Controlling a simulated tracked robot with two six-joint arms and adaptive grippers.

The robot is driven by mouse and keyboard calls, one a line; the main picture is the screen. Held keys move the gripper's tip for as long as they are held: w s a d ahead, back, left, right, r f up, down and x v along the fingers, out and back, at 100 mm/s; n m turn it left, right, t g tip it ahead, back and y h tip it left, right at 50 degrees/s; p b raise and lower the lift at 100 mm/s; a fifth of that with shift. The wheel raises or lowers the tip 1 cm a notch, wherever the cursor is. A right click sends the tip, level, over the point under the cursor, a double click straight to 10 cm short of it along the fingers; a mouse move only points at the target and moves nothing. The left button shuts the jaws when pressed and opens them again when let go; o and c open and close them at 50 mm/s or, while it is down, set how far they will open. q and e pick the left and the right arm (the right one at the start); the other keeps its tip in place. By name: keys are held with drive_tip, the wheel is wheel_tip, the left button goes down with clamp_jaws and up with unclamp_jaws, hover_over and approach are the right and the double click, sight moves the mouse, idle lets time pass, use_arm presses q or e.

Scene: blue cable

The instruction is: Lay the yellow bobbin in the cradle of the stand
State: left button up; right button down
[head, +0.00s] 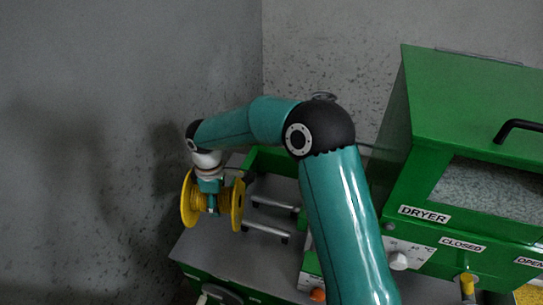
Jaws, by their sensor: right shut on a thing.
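The yellow bobbin (238,205) hangs at the end of my right arm, its two round flanges upright and its axle roughly level. My right gripper (211,202) points down between the flanges and is shut on the bobbin's middle. The bobbin is left of the grey metal bars (268,229) on the grey top; these may be part of the stand, but I cannot make out the cradle for sure. Whether the bobbin touches anything below cannot be told. My left gripper is not in view.
A green dryer (455,150) with a window and a black handle fills the right side. A green box (282,161) stands behind the bars. Knobs (398,260) sit on the front panel. Grey walls close off the left and back.

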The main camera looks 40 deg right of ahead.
use_arm(q)
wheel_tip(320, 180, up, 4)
drive_tip(key=p, duration=0.3)
use_arm(e)
drive_tip(key=s+d+r+m, duration=0.1)
drive_tip(key=s+d+r, duration=0.15)
drive_tip(key=d, duration=0.55)
drive_tip(key=s+d+r+m, duration=0.1)
drive_tip(key=d+r+m, duration=0.15)
drive_tip(key=d, duration=0.45)
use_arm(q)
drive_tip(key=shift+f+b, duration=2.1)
use_arm(e)
wheel_tip(320, 180, down, 6)
drive_tip(key=shift+s+d+f+n, duration=0.15)
drive_tip(key=shift+s+d+n, duration=0.05)
drive_tip(key=shift+n, duration=0.25)
drive_tip(key=shift+s+d, duration=0.1)
drive_tip(key=shift+s, duration=0.1)
use_arm(q)
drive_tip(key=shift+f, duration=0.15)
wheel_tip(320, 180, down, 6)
drive_tip(key=b, duration=0.6)
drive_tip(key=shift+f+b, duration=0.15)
drive_tip(key=shift+b, duration=0.15)
use_arm(e)
wheel_tip(320, 180, down, 9)
drive_tip(key=shift+r, duration=0.2)
